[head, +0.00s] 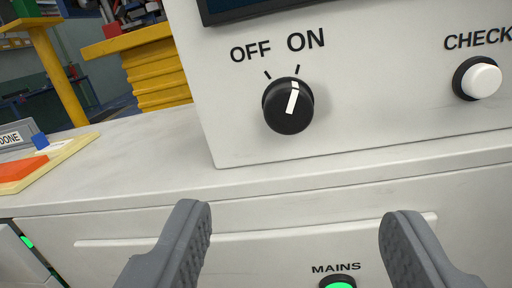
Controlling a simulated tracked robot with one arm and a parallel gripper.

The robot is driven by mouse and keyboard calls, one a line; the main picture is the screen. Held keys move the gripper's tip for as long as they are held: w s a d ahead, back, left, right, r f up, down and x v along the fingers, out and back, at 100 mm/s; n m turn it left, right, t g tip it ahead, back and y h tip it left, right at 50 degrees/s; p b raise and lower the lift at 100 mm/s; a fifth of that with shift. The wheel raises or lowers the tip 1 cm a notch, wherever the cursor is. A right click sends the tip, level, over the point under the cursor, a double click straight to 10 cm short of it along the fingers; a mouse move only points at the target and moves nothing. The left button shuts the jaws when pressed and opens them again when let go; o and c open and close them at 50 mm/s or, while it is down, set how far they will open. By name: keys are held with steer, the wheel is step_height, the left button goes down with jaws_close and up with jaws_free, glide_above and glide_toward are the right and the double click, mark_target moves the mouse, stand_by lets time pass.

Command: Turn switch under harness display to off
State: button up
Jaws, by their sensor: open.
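The switch (288,106) is a round black knob with a white pointer line on a white panel (380,110). Its pointer leans up toward the ON mark, at the right; the OFF mark is at the upper left. Above the knob, the lower edge of a dark display (270,8) shows; the rest is cut off, and I cannot read what it displays. My gripper (302,215) is open and empty, its two grey fingers apart, below the knob and not touching it.
A white CHECK button (484,80) sits right of the knob. A green-lit MAINS button (340,284) is low between my fingers. A tray with an orange piece (30,170), a small blue block (40,141) and a DONE sign (12,138) lie left. Yellow bellows (157,75) stand behind.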

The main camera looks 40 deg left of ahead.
mark_target(289, 114)
steer(key=b+x, duration=0.3)
steer(key=x, duration=1)
steer(key=shift+w+a, duration=0.1)
steer(key=shift+w, duration=0.1)
steer(key=c, duration=1)
